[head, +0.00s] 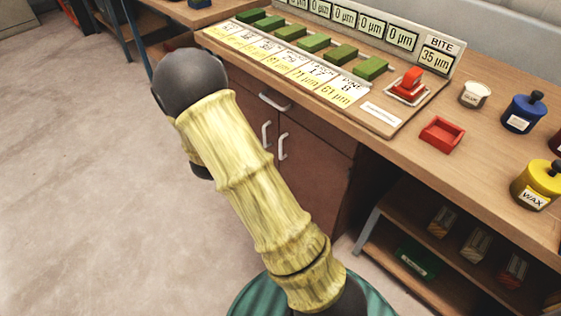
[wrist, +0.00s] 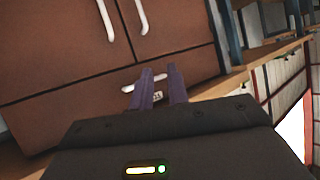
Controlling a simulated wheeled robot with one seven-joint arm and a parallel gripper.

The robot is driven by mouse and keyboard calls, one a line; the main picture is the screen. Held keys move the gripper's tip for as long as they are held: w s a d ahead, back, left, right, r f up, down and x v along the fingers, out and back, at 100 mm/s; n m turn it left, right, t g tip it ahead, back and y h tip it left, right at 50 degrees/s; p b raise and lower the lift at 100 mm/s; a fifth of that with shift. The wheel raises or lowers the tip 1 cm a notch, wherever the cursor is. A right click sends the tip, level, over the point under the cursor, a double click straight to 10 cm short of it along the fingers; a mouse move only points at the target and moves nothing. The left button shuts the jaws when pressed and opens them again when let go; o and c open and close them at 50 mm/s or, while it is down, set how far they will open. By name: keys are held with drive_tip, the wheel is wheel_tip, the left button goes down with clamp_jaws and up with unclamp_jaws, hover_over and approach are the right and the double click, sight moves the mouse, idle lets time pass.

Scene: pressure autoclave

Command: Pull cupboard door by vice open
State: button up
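A brown cupboard (head: 312,170) under the workbench has two doors with upright white handles, a left one (head: 266,134) and a right one (head: 282,146). Both doors look shut. A drawer with a white handle (head: 274,101) sits above them. The wrist view looks tilted and inverted, with the door handles (wrist: 141,17) at the top and the drawer handle (wrist: 135,86) lower down. My gripper (wrist: 160,72) has two purple fingers with a gap between them, empty, close to the drawer handle in the picture. It is hidden in the head view. I see no vice.
The worktop (head: 420,165) carries a panel of green blocks (head: 315,43), a red tray (head: 441,134) and labelled pots such as the yellow wax pot (head: 537,184). Open shelves (head: 400,240) stand right of the cupboard. The floor (head: 80,160) at left is clear.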

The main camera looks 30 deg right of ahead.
wheel_tip(320, 180, down, 18)
drive_tip(key=s+d+m+g+h+b, duration=0.1)
drive_tip(key=s+d+m+h+b, duration=0.1)
drive_tip(key=h+b, duration=0.6)
drive_tip(key=d+m+b, duration=0.1)
drive_tip(key=b, duration=0.5)
drive_tip(key=shift+s+f, duration=0.2)
drive_tip(key=shift+s, duration=0.2)
